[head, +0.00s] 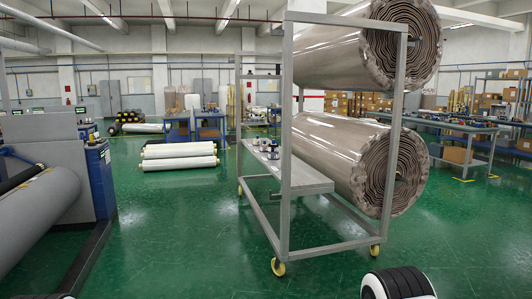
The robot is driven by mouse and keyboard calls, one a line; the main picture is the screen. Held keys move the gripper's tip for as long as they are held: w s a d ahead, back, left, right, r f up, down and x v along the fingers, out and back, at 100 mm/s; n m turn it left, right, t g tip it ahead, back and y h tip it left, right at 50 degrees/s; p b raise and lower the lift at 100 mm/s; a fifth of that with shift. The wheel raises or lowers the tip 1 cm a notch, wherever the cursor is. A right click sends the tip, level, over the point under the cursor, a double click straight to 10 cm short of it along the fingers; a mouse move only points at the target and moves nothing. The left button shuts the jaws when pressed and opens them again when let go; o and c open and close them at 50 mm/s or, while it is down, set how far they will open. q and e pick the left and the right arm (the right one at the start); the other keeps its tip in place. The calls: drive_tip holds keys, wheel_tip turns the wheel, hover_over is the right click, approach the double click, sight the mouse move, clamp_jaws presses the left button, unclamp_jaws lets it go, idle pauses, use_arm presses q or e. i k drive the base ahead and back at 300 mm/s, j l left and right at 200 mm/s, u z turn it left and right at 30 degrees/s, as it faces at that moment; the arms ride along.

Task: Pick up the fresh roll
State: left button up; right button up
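Two large rolls in glossy brownish wrap lie one above the other on a grey metal wheeled rack. The upper roll (335,50) is cut off by the top edge, and the lower roll (345,152) shows its layered spiral end towards the right. Several slim white wrapped rolls (180,162) lie stacked on the green floor at centre left. A grey roll (38,215) sits in a machine at the left edge. I cannot tell which one is the fresh roll. Neither of my grippers is in view; parts of my own arms seem to show at the bottom edge.
The rack (285,215) stands on yellow casters, with a shelf (300,176) of small items. The grey machine (42,140) fills the left side. Workbenches (470,130) and cardboard boxes stand at the back right. The green floor (180,240) between machine and rack is clear.

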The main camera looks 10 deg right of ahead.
sight(264, 147)
drive_tip(key=i+u, duration=0.15)
drive_tip(key=i, duration=3.9)
drive_tip(key=i+z, duration=0.15)
drive_tip(key=i, duration=0.4)
drive_tip(key=i+j+z, duration=0.15)
drive_tip(key=i, duration=0.35)
drive_tip(key=i+j+z, duration=0.1)
drive_tip(key=i, duration=0.45)
drive_tip(key=i+j+z, duration=0.15)
drive_tip(key=i, duration=0.4)
drive_tip(key=i+j+z, duration=0.15)
drive_tip(key=i+j, duration=0.2)
drive_tip(key=i, duration=0.15)
drive_tip(key=i+j+z, duration=0.2)
drive_tip(key=z, duration=0.3)
drive_tip(key=i+j+z, duration=0.1)
drive_tip(key=j+z, duration=0.15)
drive_tip(key=z, duration=0.25)
drive_tip(key=j+z, duration=0.15)
drive_tip(key=j, duration=0.35)
drive_tip(key=j+z, duration=0.15)
drive_tip(key=j, duration=0.3)
drive_tip(key=k+j+z, duration=0.15)
drive_tip(key=j, duration=0.35)
drive_tip(key=j+z, duration=0.1)
drive_tip(key=j, duration=0.35)
drive_tip(key=k+j+z, duration=0.15)
drive_tip(key=j, duration=0.3)
